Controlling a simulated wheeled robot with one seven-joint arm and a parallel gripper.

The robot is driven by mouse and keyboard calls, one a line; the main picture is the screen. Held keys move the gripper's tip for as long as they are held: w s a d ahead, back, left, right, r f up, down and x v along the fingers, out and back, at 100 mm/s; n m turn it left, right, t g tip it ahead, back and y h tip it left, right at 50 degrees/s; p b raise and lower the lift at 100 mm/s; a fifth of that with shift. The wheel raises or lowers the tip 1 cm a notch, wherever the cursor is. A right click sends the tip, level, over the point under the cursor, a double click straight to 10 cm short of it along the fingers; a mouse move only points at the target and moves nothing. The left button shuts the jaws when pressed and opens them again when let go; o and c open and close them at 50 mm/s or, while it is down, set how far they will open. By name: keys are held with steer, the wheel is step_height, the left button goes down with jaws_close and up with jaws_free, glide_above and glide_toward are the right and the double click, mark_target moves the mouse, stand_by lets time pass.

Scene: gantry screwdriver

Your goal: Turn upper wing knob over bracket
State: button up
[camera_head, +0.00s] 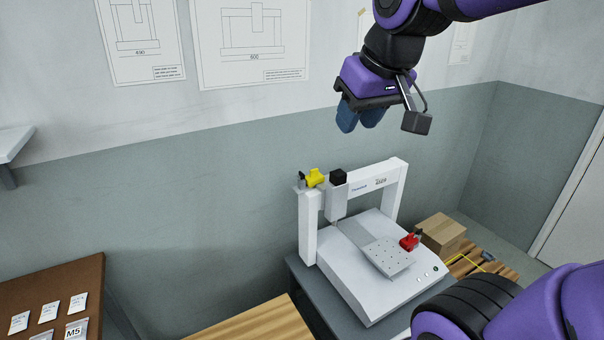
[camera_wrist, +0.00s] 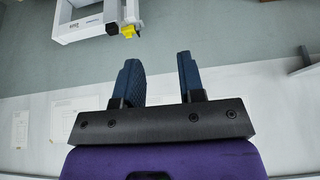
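The yellow wing knob (camera_head: 315,177) sits at the upper left of the white gantry machine, beside a small bracket (camera_head: 299,179) at the top of the left post. The yellow knob also shows in the wrist view (camera_wrist: 129,31), upside down near the top edge. A red wing knob (camera_head: 410,241) is lower, at the right side of the machine's plate. My gripper (camera_head: 360,116) is high above the machine, apart from both knobs. In the wrist view its two blue fingers (camera_wrist: 160,75) stand apart with nothing between them.
The white gantry machine (camera_head: 345,262) stands on a grey table, with a crossbar and a black block (camera_head: 338,177) beside the yellow knob. A wooden box (camera_head: 441,233) is at its right. A brown board with labelled bags (camera_head: 80,280) is at left. The air between gripper and machine is clear.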

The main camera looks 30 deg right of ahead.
steer(key=w+d, duration=0.3)
steer(key=w, duration=1.2)
glide_above(302, 173)
steer(key=s, duration=0.4)
step_height(302, 173, down, 30)
steer(key=shift+g, duration=0.3)
steer(key=x, duration=1)
steer(key=shift+d+f, duration=0.1)
steer(key=shift+f, duration=0.35)
jaws_close()
